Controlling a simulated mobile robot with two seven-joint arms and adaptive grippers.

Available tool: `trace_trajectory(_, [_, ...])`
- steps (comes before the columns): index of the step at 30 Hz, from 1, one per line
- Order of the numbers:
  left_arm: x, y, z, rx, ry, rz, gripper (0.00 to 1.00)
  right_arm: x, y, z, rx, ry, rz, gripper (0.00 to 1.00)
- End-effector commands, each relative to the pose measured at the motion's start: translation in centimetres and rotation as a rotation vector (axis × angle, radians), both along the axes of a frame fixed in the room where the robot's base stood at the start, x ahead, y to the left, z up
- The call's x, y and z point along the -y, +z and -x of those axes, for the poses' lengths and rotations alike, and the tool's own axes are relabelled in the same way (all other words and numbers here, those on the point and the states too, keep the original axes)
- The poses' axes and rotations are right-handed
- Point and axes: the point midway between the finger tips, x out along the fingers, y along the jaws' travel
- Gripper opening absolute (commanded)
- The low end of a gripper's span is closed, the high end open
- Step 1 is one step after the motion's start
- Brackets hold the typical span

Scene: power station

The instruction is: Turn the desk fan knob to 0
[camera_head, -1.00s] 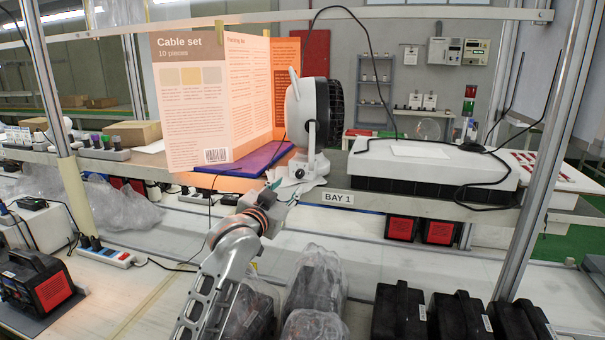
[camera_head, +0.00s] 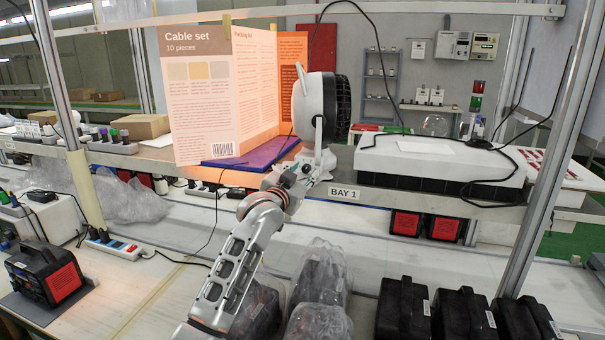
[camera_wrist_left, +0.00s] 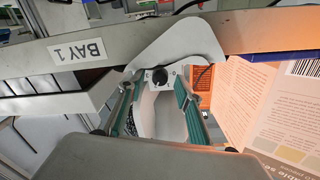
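The desk fan (camera_head: 316,104) stands on the shelf, its round head facing right in the head view. Its pale base (camera_wrist_left: 178,42) fills the upper middle of the left wrist view. The dark round knob (camera_wrist_left: 160,76) is on the base, between my fingertips in the picture. My left gripper (camera_wrist_left: 158,84) is open, with one teal-padded finger on each side of the knob. I see gaps beside the knob and cannot tell any contact. In the head view my left gripper (camera_head: 300,174) is at the front of the fan base, which hides the knob. My right gripper is not in view.
The orange-and-white Cable set board (camera_head: 200,100) stands left of the fan, by a purple folder (camera_head: 262,153). A white box-like unit (camera_head: 440,160) with a black cable lies to the right. The BAY 1 shelf edge (camera_head: 345,193) runs below. Black cases (camera_head: 403,310) stand lower down.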

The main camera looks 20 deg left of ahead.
Motion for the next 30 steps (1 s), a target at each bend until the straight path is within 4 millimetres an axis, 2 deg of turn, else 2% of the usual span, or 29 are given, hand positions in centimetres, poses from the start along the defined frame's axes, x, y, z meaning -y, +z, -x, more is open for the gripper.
trace_trajectory(1, [0.01,-0.01,0.01,0.000,0.000,0.000,0.34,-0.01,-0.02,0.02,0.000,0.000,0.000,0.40])
trace_trajectory(2, [0.00,-0.02,0.01,0.000,0.000,0.000,0.29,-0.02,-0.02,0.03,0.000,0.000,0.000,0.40])
trace_trajectory(5, [0.00,-0.03,0.02,-0.001,0.000,0.000,0.03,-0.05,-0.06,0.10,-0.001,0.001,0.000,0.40])
trace_trajectory(6, [-0.01,-0.03,0.02,-0.001,0.000,0.000,0.00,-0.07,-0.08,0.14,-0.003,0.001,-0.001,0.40])
trace_trajectory(17, [-0.02,-0.08,0.03,-0.002,0.001,0.040,0.00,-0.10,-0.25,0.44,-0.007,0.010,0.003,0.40])
trace_trajectory(30, [0.00,-0.20,0.03,-0.014,0.000,0.331,0.00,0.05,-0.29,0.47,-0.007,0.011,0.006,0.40])
